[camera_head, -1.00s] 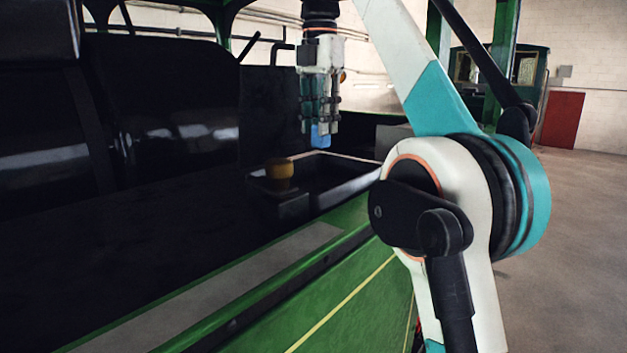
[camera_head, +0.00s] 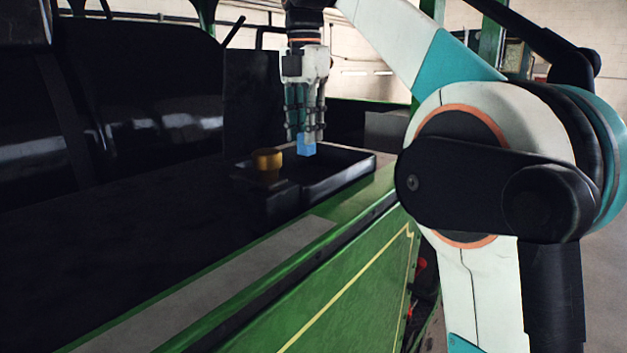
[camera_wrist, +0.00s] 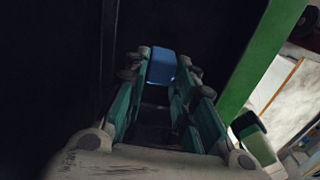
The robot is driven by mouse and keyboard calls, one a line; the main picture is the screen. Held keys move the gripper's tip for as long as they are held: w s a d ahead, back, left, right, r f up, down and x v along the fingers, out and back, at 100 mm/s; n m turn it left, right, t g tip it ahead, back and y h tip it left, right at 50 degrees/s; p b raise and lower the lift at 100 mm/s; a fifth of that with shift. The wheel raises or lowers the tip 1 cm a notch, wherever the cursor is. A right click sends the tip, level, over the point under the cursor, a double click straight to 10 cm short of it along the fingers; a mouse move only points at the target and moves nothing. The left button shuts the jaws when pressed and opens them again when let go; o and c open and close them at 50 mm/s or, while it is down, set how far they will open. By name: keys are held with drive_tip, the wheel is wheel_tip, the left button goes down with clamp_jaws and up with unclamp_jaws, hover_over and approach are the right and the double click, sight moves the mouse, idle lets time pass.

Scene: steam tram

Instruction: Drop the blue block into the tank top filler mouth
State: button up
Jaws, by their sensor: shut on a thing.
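My gripper (camera_head: 306,132) points down and is shut on the blue block (camera_head: 306,147), which hangs below the fingertips. The wrist view shows the block (camera_wrist: 161,66) between the fingertips. A short brass-yellow ring-like cylinder (camera_head: 267,160) stands on the dark tank top to the left of the block in the head view; it looks like the filler mouth. The block appears to the right of it and a little higher, over a dark tray. The inside of the cylinder is hidden, and its exact distance from the block is hard to tell.
A dark raised-rim tray (camera_head: 345,178) lies beside the cylinder. A green side panel (camera_head: 345,270) with a yellow line runs along the front. Dark body panels (camera_head: 150,100) rise on the left. My arm covers much of the right side.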

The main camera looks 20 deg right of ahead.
drive_tip(key=shift+f, duration=0.55)
drive_tip(key=o, duration=1.1)
drive_tip(key=shift+o, duration=0.2)
